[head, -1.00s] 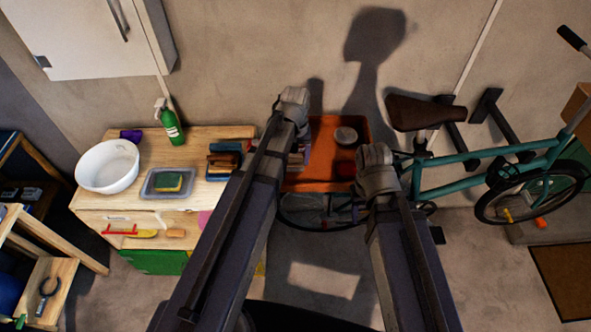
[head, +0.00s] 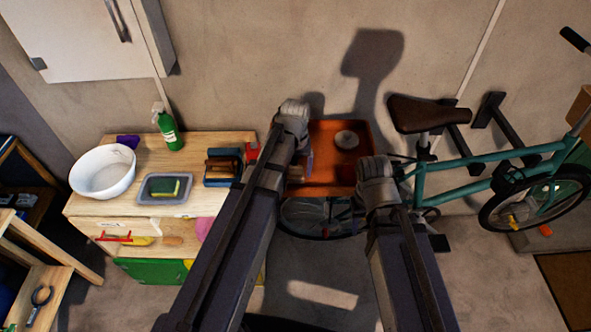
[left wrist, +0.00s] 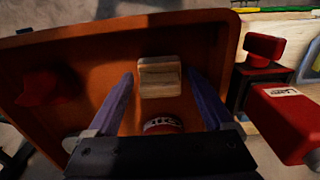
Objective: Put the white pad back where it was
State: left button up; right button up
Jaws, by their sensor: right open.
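A pale grey-white round disc (head: 346,139) lies in the orange tray (head: 330,187) in the head view; it may be the white pad, but I cannot tell for sure. My left gripper (left wrist: 160,77) is open over the tray, its blue fingers wide apart. A pale wooden-looking block (left wrist: 159,78) lies in the tray between the fingers, with a gap on each side. A red labelled round thing (left wrist: 163,125) shows nearer the gripper's palm. My right gripper (head: 377,190) hangs by the tray's right edge in the head view; its fingertips are hidden.
A wooden workbench (head: 225,145) left of the tray bears a white bowl (head: 103,172), a green spray bottle (head: 167,128), a grey tray with a sponge (head: 165,187) and a blue box (head: 222,167). A teal bicycle (head: 480,170) stands close on the right.

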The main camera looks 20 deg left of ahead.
pick_arm(q)
jog(key=shift+o, duration=0.8)
notch_tip(320, 180, up, 12)
jog(key=p, duration=1.2)
jog(key=s+d+m+y, duration=0.1)
jog(key=s+d+m, duration=0.5)
jog(key=s+d, duration=0.4)
jog(key=s, duration=0.4)
jog(key=shift+s+d+r+m, duration=0.15)
jog(key=shift+d+m, duration=0.1)
jog(key=shift+m, duration=0.15)
jog(key=shift+a, duration=0.1)
